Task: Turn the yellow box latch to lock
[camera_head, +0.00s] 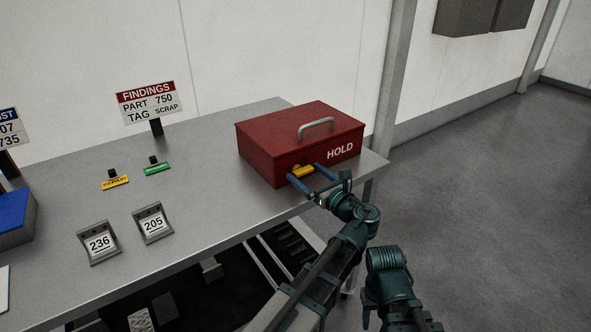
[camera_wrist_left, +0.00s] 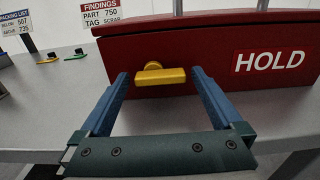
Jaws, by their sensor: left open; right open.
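The yellow box latch (camera_head: 303,171) is on the front face of the red box (camera_head: 268,149), which is marked HOLD. In the left wrist view the latch (camera_wrist_left: 160,76) is a bar lying horizontally, with a round boss behind its upper edge. My left gripper (camera_head: 310,176) is open, with one blue finger on each side of the latch. In the left wrist view a gap shows between the latch and each finger of the gripper (camera_wrist_left: 161,82).
The box stands near the right end of the grey table (camera_head: 205,210). Two numbered holders, 236 (camera_head: 99,243) and 205 (camera_head: 153,223), and yellow and green labelled pieces lie to the left. A FINDINGS sign (camera_head: 148,102) stands behind. The floor right of the table is clear.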

